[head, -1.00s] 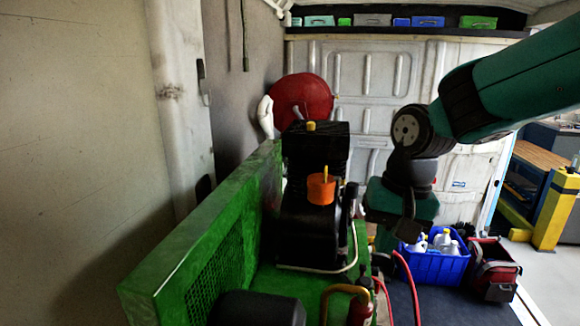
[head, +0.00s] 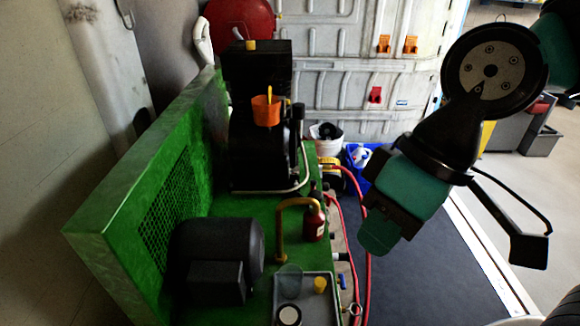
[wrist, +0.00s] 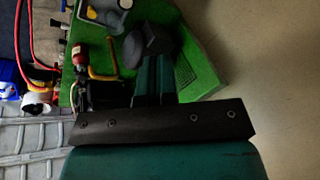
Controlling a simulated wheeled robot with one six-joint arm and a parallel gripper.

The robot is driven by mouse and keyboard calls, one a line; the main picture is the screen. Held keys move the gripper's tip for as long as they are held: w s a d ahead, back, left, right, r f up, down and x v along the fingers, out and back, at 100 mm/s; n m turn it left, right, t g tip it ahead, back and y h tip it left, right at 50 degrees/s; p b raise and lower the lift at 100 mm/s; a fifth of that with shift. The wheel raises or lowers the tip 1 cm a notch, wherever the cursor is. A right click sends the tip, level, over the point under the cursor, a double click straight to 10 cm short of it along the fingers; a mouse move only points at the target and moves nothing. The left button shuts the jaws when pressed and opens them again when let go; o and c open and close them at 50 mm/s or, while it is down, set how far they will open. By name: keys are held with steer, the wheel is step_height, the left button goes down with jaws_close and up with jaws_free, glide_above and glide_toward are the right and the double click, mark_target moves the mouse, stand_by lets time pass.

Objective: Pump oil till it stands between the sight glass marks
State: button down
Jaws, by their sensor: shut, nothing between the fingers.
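The black compressor pump (head: 262,150) stands on the green bed (head: 262,207), with an orange funnel-like cup (head: 265,110) on it. A small red bottle (head: 313,222) with a dark top stands nearer, beside a bent yellow pipe (head: 281,232). The bottle also shows in the wrist view (wrist: 78,53). I cannot make out a sight glass, its marks or any oil level. My gripper (head: 378,238) hangs right of the bed, apart from the bottle. In the wrist view its teal fingers (wrist: 153,78) are together and empty, pointing toward the black motor.
A black motor (head: 217,248) and a grey tray (head: 318,300) with a yellow cap (head: 320,285) and small containers lie in front. A green mesh guard (head: 150,190) walls the left. Red hoses (head: 366,230) loop along the right edge. The dark floor (head: 425,270) beyond is clear.

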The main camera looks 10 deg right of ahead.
steer(key=m+h+p, duration=0.5)
steer(key=m+p, duration=0.6)
steer(key=m, duration=0.9)
glide_above(314, 194)
steer(key=shift+t, duration=0.3)
steer(key=f, duration=1.9)
steer(key=shift+s+a+f, duration=0.2)
steer(key=shift+s+a, duration=0.05)
steer(key=shift+a, duration=0.1)
steer(key=shift+w+d+f+b, duration=0.15)
steer(key=shift+f+b, duration=0.55)
steer(key=shift+f, duration=1.05)
steer(key=shift+d+f+b, duration=0.15)
steer(key=shift+f+b, duration=0.55)
steer(key=shift+f, duration=1)
